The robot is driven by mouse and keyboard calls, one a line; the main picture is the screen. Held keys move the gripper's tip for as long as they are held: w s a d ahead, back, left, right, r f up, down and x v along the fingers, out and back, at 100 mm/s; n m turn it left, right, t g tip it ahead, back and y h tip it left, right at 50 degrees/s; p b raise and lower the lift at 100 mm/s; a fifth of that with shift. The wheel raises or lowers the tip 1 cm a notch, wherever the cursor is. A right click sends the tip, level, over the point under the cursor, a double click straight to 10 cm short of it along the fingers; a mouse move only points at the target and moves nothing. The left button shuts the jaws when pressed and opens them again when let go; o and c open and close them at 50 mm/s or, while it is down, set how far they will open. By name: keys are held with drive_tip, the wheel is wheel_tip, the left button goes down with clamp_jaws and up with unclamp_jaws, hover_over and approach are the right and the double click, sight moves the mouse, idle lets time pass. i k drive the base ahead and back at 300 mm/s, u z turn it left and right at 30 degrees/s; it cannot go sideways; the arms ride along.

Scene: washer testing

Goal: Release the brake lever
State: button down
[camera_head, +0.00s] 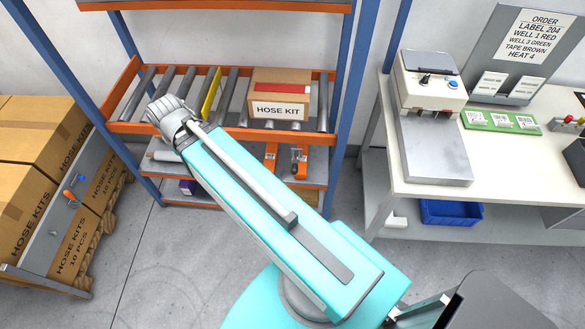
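A small lever with a blue knob (81,179) and an orange-red part (70,195) sits on the grey side of the cart (43,246) at the left. It looks like the brake lever, but its exact position is too small to tell. My teal arm reaches across the middle to the upper left. Its pale grey, ribbed end, where my gripper (168,112) appears to be, is over the rack's left front, right of the lever and apart from it. Its fingers cannot be made out.
The blue-and-orange rack holds rollers, a yellow bar (211,93) and a hose-kit box (279,95). A white bench (510,165) with a grey-topped machine (430,120) stands right. Floor is clear between cart and rack.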

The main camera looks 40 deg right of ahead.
sight(294, 169)
drive_tip(key=z, duration=0.05)
drive_tip(key=k, duration=1.6)
drive_tip(key=z, duration=0.6)
